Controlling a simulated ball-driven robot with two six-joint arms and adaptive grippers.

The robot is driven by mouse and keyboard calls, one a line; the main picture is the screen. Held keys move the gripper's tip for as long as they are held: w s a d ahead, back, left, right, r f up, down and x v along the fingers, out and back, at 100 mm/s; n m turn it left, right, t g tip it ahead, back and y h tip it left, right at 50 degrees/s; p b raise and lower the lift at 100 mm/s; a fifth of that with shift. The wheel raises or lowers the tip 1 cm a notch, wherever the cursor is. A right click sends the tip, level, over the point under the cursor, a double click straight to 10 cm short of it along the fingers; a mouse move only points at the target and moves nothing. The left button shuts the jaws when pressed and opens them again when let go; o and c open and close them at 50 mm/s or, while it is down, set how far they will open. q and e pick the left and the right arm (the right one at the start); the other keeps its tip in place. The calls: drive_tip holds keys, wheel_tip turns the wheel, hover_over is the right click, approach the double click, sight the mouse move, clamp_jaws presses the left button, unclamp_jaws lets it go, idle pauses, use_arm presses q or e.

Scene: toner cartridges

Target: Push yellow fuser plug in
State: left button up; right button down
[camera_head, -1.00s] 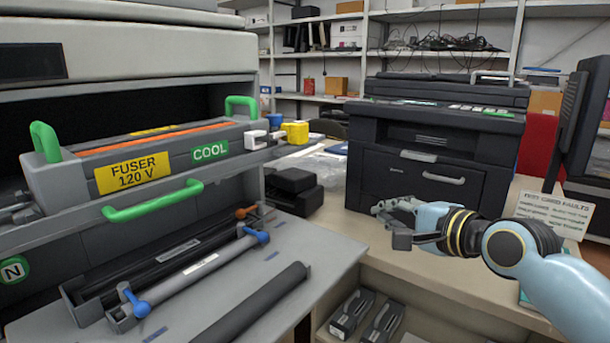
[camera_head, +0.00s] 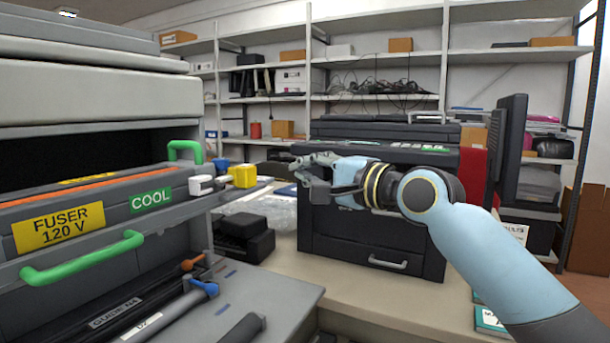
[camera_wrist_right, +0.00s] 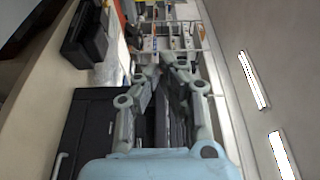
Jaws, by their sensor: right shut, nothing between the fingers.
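The yellow fuser plug (camera_head: 243,176) sits at the right end of the fuser unit (camera_head: 85,215), just right of a white connector block (camera_head: 203,185). A small gap shows between plug and block, with a dark or grey part in it. My right gripper (camera_head: 300,172) is shut and empty. It is to the right of the plug at about its height, apart from it, in front of the black printer. In the right wrist view the fingers (camera_wrist_right: 168,68) point forward, and a small yellow patch beyond them may be the plug. My left gripper is not in view.
The fuser unit has green handles (camera_head: 85,258). A blue knob (camera_head: 221,164) is behind the plug. A black printer (camera_head: 375,235) stands behind my right arm. A black box (camera_head: 243,237) sits below the plug. A monitor (camera_head: 507,150) is at right.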

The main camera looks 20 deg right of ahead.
sight(253, 173)
drive_tip(key=x, duration=0.8)
drive_tip(key=s+a, duration=0.3)
drive_tip(key=shift+s+f, duration=0.1)
drive_tip(key=shift+d, duration=0.1)
drive_tip(key=s+a+p, duration=0.2)
drive_tip(key=a, duration=0.1)
drive_tip(key=shift+s+r, duration=0.2)
drive_tip(key=shift+s, duration=0.05)
drive_tip(key=shift+f, duration=0.2)
